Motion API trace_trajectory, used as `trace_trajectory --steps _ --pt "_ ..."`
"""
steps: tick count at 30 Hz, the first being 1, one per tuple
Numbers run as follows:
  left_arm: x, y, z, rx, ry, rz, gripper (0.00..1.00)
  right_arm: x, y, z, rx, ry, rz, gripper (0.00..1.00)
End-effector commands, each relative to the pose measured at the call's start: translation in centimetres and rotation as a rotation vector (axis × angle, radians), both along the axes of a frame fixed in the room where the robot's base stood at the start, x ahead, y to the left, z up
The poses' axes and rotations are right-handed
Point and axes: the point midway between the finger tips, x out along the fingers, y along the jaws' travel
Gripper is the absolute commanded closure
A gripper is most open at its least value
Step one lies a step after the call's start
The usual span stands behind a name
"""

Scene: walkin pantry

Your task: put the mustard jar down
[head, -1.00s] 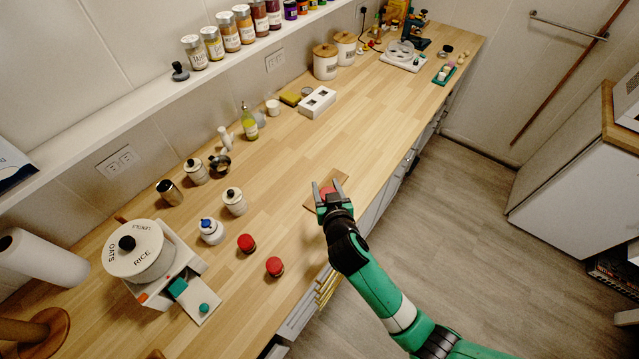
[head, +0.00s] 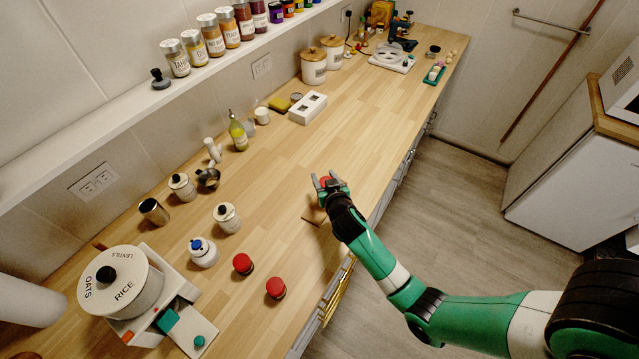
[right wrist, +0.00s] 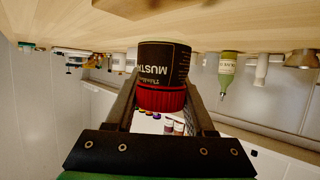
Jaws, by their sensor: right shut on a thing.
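The mustard jar has a dark label and a red lid. It shows in the right wrist view (right wrist: 164,70), where the picture is upside down, and its red lid shows in the head view (head: 326,183). My right gripper (head: 326,180) is shut on the jar, with one finger on each side of its lid; its fingers also show in the right wrist view (right wrist: 160,100). The jar is over the wooden counter (head: 290,165) near its front edge. I cannot tell whether its base touches the wood. My left gripper is not in view.
A thin brown board (head: 313,216) lies at the front edge, partly under my right arm. Two red-lidded jars (head: 243,264) (head: 276,288) stand to the left. A green bottle (head: 238,131) and a white box (head: 308,108) stand toward the wall.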

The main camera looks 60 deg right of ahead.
Motion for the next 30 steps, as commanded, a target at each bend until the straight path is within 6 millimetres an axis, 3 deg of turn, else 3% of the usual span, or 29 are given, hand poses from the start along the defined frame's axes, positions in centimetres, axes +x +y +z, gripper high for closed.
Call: trace_trajectory --steps 5,12,24,25,29,30 --pt "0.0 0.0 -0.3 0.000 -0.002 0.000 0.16 0.0 -0.2 -0.4 0.000 0.000 -0.001 0.99" --pt "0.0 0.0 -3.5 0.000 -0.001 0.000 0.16 -0.3 -0.8 -4.3 0.000 0.001 -0.009 0.99" --pt "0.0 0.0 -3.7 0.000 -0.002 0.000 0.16 -0.3 -0.9 -4.6 0.001 -0.001 -0.011 0.99" --pt "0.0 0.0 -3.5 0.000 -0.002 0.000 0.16 -0.3 -0.9 -4.4 0.001 -0.001 -0.011 0.40" --pt "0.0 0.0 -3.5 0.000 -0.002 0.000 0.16 -0.3 -0.9 -4.4 0.001 -0.001 -0.011 0.17" --pt "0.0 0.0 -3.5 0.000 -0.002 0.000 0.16 -0.3 -0.9 -4.4 0.001 -0.001 -0.011 0.16"
